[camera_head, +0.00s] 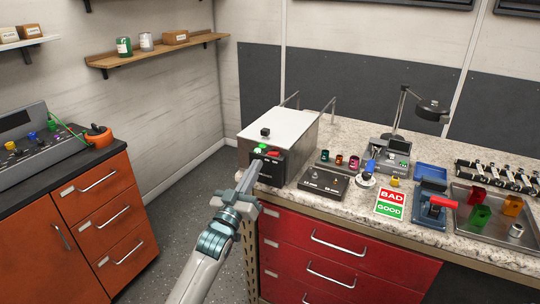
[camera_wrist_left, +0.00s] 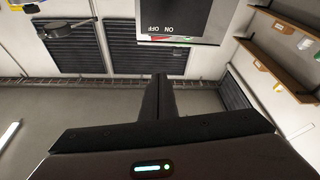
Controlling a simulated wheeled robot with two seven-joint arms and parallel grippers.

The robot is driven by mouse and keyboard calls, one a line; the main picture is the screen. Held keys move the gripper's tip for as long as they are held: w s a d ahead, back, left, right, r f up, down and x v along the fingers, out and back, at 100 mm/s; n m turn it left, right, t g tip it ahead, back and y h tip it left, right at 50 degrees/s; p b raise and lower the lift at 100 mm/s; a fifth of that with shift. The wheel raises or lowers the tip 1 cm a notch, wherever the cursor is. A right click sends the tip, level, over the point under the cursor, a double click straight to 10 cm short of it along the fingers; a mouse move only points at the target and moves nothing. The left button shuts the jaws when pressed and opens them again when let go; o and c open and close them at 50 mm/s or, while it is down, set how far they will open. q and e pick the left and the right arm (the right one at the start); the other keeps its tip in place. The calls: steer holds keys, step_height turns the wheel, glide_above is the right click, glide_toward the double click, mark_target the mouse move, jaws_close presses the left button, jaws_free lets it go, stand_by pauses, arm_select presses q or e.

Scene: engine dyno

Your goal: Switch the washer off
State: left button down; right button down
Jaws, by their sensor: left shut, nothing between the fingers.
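The washer (camera_head: 283,130) is a box with a pale lid and a dark front, standing at the left end of the granite counter. Its front carries a green part (camera_head: 261,148) and a red part (camera_head: 274,153). In the left wrist view the washer front (camera_wrist_left: 180,18) appears upside down, with the words ON and OFF and a green and red strip at its edge. My left gripper (camera_head: 256,164) is shut and empty, its tips close in front of the washer's front. It also shows in the left wrist view (camera_wrist_left: 160,76). I cannot tell whether it touches. My right gripper is out of view.
A BAD/GOOD sign (camera_head: 391,203), a black box (camera_head: 323,185), a lamp (camera_head: 432,108) and a metal tray (camera_head: 462,222) with coloured blocks are on the counter to the right. Red drawers (camera_head: 335,260) are below. An orange cabinet (camera_head: 100,215) stands left, with floor between.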

mark_target(274, 154)
arm_select(q)
steer(key=shift+w, duration=0.1)
stand_by(0.3)
steer(key=w+d+p, duration=0.1)
steer(key=w, duration=0.1)
steer(key=w+d+p, duration=0.1)
steer(key=w+p, duration=0.1)
steer(key=w, duration=0.1)
steer(key=w+d+p, duration=0.1)
steer(key=w, duration=0.2)
steer(key=shift+w+d+r, duration=0.25)
steer(key=shift+d+r, duration=0.1)
steer(key=shift+d, duration=0.05)
steer(key=shift+d+f+p, duration=0.1)
steer(key=shift+f+p, duration=0.3)
steer(key=shift+f, duration=0.35)
steer(key=shift+s, duration=0.1)
steer(key=shift+f+m+h+b, duration=0.7)
steer(key=shift+m+b, duration=0.3)
steer(key=shift+b, duration=0.25)
steer(key=shift+s+d+r+m, duration=0.15)
steer(key=shift+r+m, duration=0.1)
steer(key=shift+m, duration=0.15)
steer(key=shift+f, duration=0.1)
